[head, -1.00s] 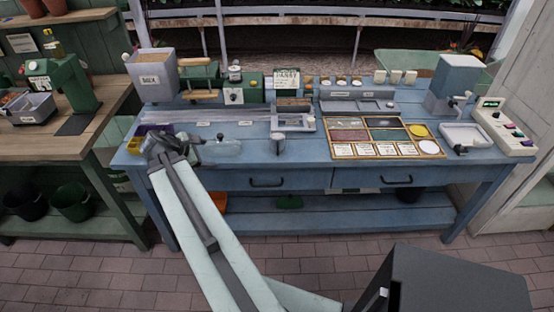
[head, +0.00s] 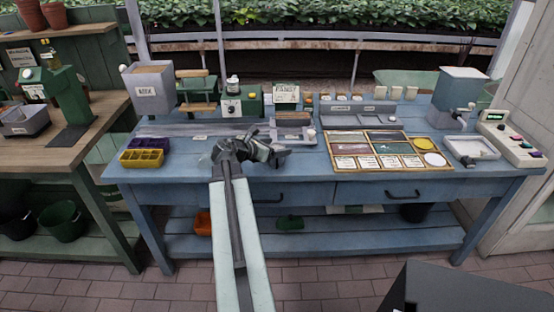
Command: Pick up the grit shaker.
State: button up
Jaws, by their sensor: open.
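A small grey cylinder that may be the grit shaker stood on the blue bench left of the framed sample tray in the earlier head view. That spot is now covered by my gripper (head: 280,154), and I cannot pick the cylinder out from the grey jaws. My gripper is low over the front middle of the bench, its jaws pointing right. It is open. Whether the cylinder is between the jaws or behind them cannot be told.
The blue bench (head: 310,186) holds a wooden-framed sample tray (head: 447,168) right of my gripper. Purple and yellow divided trays (head: 142,157) sit at the left.

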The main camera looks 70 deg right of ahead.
aim_at(282, 146)
jog(key=x, duration=0.2)
jog(key=b+x, duration=0.1)
jog(key=shift+s+d+f, duration=0.2)
jog(key=shift+f, duration=0.25)
jog(key=shift+r, duration=0.1)
jog(key=shift+c, duration=0.3)
jog(key=shift+a, duration=0.1)
jog(key=c, duration=1.6)
jog(key=shift+c, duration=0.2)
notch_tip(282, 146, up, 10)
jog(key=p, duration=1)
jog(key=shift+r, duration=0.1)
jog(key=shift+w, duration=0.15)
